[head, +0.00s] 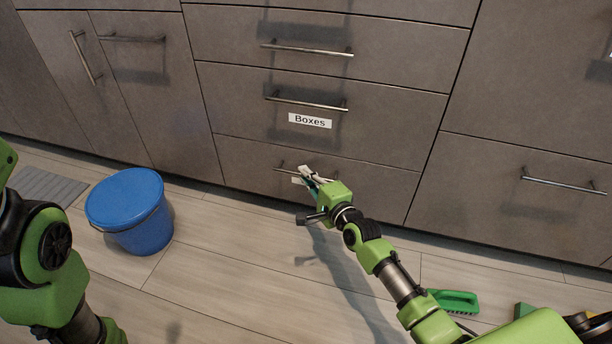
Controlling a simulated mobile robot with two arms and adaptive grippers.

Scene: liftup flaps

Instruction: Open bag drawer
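A stack of grey-brown drawers fills the middle of the head view. The label "Boxes" (310,121) sits on the drawer with the second visible handle. No label reading "bag" shows. Below it is the bottom drawer (245,165), which looks closed, with a thin bar handle (285,168). My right gripper (306,177) is at this handle and covers part of it. Its pale fingertips overlap the bar, but I cannot tell whether they are closed around it. My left arm shows at the left edge; its gripper is out of view.
A blue lidded bucket (130,212) stands on the floor at left, beside a grey floor grate (45,188). A green brush (455,301) lies at lower right. The floor before the bottom drawer is otherwise clear. More closed cabinets flank the stack.

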